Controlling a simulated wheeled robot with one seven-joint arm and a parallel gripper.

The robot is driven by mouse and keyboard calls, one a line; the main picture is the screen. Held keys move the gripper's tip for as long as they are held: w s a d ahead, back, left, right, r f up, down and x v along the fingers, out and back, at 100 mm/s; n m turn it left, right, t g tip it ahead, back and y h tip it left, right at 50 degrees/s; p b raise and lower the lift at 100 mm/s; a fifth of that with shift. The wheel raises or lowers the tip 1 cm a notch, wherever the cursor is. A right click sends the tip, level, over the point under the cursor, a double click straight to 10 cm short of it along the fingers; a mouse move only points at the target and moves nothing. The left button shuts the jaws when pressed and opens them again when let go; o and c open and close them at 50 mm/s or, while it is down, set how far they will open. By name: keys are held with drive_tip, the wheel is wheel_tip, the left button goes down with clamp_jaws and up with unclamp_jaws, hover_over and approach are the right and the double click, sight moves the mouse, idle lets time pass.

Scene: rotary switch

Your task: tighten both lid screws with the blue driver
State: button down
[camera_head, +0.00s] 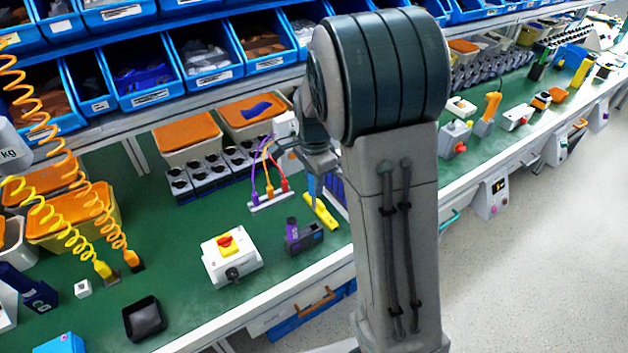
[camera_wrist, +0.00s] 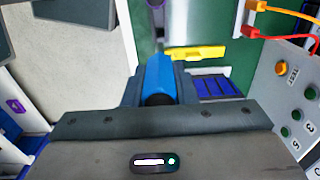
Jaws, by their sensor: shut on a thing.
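My gripper (camera_head: 316,160) is at the end of the arm above the bench's middle. It is shut on the blue driver (camera_wrist: 160,76), whose handle shows between the fingers in the wrist view. In the head view the driver is mostly hidden by the arm; a narrow blue part (camera_head: 311,186) shows below the gripper, above the yellow tool. The white switch box (camera_head: 217,268) with a red and yellow rotary knob (camera_head: 227,243) sits at the front of the bench, left of my gripper and apart from it. Its lid screws are too small to make out.
A yellow tool (camera_head: 321,212) lies below my gripper and also shows in the wrist view (camera_wrist: 195,52). A dark holder with a purple piece (camera_head: 304,237) stands right of the switch box. Coloured cables (camera_head: 268,182) rise behind. A black tray (camera_head: 144,318) lies front left. Green bench surrounds the box.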

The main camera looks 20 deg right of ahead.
drive_tip(key=shift+r+p, duration=1.2)
drive_tip(key=shift+r, duration=0.55)
drive_tip(key=shift+f, duration=0.1)
